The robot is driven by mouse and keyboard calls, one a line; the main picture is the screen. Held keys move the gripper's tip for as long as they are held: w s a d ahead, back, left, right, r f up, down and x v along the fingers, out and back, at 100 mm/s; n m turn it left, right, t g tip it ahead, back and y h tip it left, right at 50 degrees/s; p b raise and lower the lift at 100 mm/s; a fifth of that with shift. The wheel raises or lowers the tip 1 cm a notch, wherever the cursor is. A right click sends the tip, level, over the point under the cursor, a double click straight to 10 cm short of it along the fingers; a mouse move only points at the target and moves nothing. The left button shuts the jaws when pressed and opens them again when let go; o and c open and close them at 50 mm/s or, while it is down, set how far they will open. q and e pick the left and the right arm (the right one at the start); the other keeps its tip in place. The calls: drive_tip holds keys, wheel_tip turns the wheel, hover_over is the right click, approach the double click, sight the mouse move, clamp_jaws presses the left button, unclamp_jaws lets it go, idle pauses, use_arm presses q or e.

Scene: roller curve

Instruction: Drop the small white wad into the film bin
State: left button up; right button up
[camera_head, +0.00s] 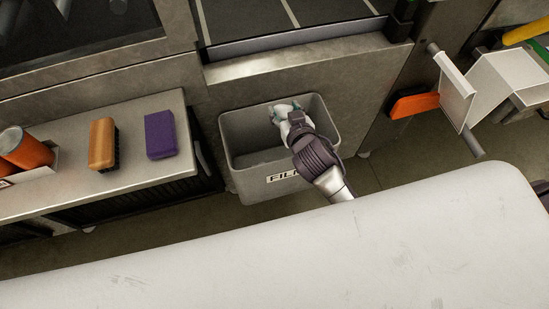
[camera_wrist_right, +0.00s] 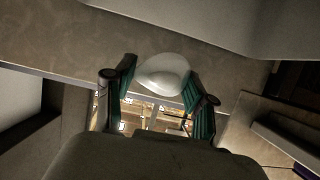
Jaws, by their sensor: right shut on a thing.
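The film bin (camera_head: 255,187) is a grey open-topped bin with "FIL" readable on its front label; my right arm covers the rest of the word. My right gripper (camera_head: 281,112) is over the bin's opening, pointing toward its back wall. In the wrist view, my right gripper (camera_wrist_right: 158,100) is shut on the small white wad (camera_wrist_right: 162,72), which sits between its two green-padded fingers. In the head view the wad is too small to tell from the gripper. My left gripper is not in view.
Left of the bin stands a metal bench (camera_head: 110,180) with a brown brush (camera_head: 102,143), a purple block (camera_head: 160,135) and orange cans (camera_head: 25,150). A large white surface (camera_head: 300,250) fills the foreground. An orange part (camera_head: 413,105) juts out at right.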

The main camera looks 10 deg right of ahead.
drive_tip(key=o, duration=0.9)
drive_tip(key=shift+f, duration=0.1)
drive_tip(key=v, duration=1.2)
